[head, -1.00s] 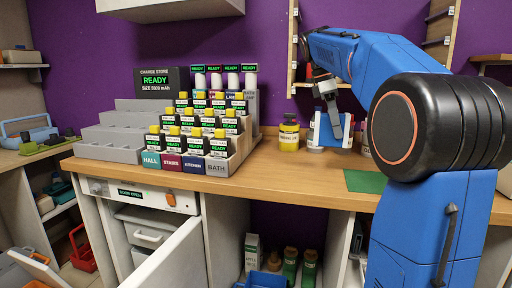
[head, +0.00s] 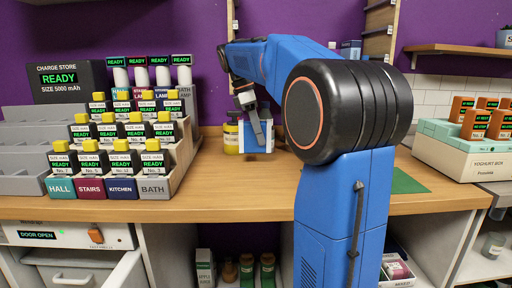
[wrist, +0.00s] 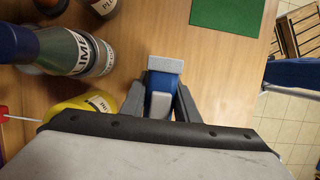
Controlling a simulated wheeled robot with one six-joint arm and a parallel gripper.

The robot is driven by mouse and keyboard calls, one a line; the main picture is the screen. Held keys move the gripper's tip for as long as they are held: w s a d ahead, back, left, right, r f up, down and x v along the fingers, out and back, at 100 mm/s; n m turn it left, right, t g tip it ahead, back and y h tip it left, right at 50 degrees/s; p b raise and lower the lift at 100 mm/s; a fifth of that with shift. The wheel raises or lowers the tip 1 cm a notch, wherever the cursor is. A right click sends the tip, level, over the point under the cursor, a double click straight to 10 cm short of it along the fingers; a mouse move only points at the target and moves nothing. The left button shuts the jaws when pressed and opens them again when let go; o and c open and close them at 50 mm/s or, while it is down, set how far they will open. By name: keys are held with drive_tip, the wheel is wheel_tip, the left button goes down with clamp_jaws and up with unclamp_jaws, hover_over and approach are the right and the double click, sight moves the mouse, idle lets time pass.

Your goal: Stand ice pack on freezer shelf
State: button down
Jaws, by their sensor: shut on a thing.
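My gripper (wrist: 160,96) is shut on a blue item with a pale grey end, which I take to be the ice pack (wrist: 164,66). In the head view the held blue and white pack (head: 266,134) is over the back of the wooden counter, partly hidden by a grey finger. I cannot tell whether it touches the counter. The freezer (head: 30,234), marked DOOR OPEN, is under the counter at lower left. Its white door (head: 122,272) stands open, and a pale drawer front (head: 62,277) shows; the freezer shelf is not clearly visible.
A yellow bottle (head: 232,137) stands close left of the held pack. The battery rack (head: 152,186) fills the counter's left; a yoghurt box (head: 460,158) is right. Bare counter (head: 225,190) lies in front of the pack.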

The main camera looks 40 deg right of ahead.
drive_tip(key=shift+f, duration=2.1)
drive_tip(key=shift+f, duration=0.1)
drive_tip(key=c, duration=1.4)
unclamp_jaws()
drive_tip(key=shift+o, duration=0.2)
